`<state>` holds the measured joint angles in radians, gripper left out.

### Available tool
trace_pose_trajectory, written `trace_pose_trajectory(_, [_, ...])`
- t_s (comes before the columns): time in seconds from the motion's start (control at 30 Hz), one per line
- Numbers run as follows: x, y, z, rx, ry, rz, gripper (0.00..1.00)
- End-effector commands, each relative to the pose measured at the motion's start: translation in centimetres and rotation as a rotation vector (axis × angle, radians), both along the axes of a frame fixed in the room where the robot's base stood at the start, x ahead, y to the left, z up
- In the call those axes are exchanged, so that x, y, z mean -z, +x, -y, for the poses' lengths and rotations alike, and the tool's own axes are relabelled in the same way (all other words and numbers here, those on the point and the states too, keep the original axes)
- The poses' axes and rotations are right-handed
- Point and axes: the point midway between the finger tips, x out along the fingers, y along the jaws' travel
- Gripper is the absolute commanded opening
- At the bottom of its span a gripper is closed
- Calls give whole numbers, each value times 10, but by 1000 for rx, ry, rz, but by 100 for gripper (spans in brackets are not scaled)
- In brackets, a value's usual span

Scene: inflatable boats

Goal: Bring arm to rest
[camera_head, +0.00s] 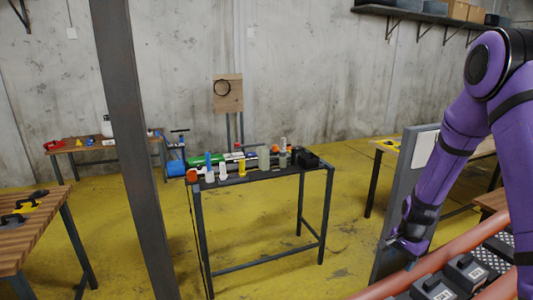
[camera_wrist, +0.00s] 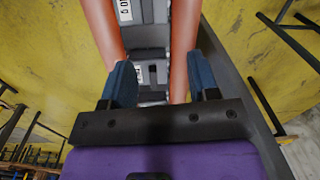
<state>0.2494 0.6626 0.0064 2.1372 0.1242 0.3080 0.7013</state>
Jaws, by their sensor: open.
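My purple arm (camera_head: 453,150) comes in at the right of the head view and hangs down and to the left. My gripper (camera_head: 388,252) is at its lower end, near a grey upright panel and above the left red-brown tube; its fingers are small there. In the wrist view my gripper (camera_wrist: 163,82) shows two blue fingers set wide apart with nothing between them. Beyond them lie two red-brown tubes (camera_wrist: 106,30) with dark grey boxes bearing white labels (camera_wrist: 125,10) between them. I cannot tell the exact gap from the fingers to the tubes.
A dark metal table (camera_head: 262,177) with bottles and tools stands in the middle. A steel post (camera_head: 133,150) stands at the left, beside a wooden table (camera_head: 30,235). A grey panel (camera_head: 395,200) stands close to my gripper. Yellow floor (camera_head: 345,235) is open between them.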

Motion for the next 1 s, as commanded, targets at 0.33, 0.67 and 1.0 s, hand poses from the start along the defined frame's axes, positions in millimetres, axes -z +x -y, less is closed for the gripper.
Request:
trace_pose_trajectory(0.33, [-133,-18,-32,-232,-36,100,55])
trace_pose_trajectory(0.67, [-235,-65,-62,-445,-82,183,55])
trace_pose_trajectory(1.0, [-313,-137,-89,-659,-145,265,55])
